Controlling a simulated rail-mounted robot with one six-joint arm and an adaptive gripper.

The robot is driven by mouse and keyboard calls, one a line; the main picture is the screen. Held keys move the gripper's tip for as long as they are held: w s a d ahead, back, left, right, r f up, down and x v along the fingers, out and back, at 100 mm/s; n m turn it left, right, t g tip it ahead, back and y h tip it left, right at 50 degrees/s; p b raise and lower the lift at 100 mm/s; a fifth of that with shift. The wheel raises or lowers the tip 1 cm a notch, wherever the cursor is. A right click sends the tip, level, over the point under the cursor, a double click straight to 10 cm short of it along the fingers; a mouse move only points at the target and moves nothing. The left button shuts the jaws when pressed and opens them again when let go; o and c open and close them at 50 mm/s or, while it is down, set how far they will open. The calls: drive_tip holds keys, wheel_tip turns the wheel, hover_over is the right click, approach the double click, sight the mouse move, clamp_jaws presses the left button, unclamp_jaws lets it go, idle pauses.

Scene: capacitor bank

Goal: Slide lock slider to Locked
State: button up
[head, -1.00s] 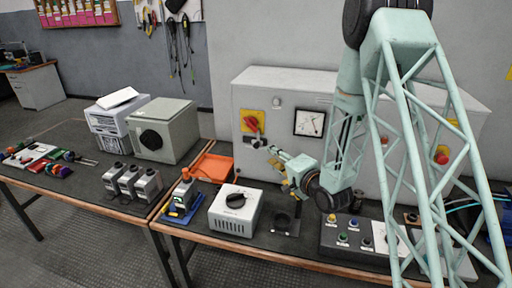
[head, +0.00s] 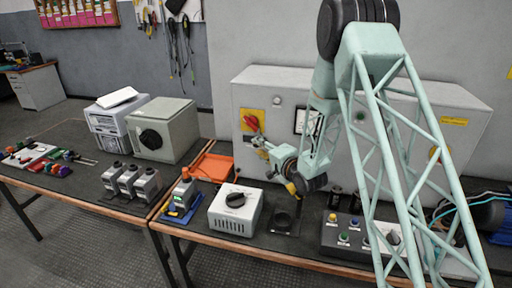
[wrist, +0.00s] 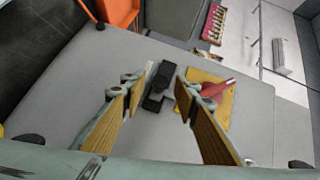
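The lock slider appears to be the small dark block (wrist: 163,77) on the grey cabinet face in the wrist view, beside a yellow plate (wrist: 222,108) with a red handle (wrist: 214,88). A second small dark piece (wrist: 153,103) sits next to it. My gripper (wrist: 158,87) is open, its two tan-padded fingers on either side of the dark block with gaps showing; contact cannot be told. In the head view my gripper (head: 260,147) is just below the red handle (head: 252,122) and covers most of the slider area. The slider's markings are not readable.
The grey cabinet (head: 270,90) stands at the back of the bench. A white box with a black knob (head: 235,200), an orange tray (head: 212,166) and a button panel (head: 345,235) lie in front.

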drive_tip(key=shift+x, duration=1.5)
drive_tip(key=shift+c, duration=0.5)
clamp_jaws()
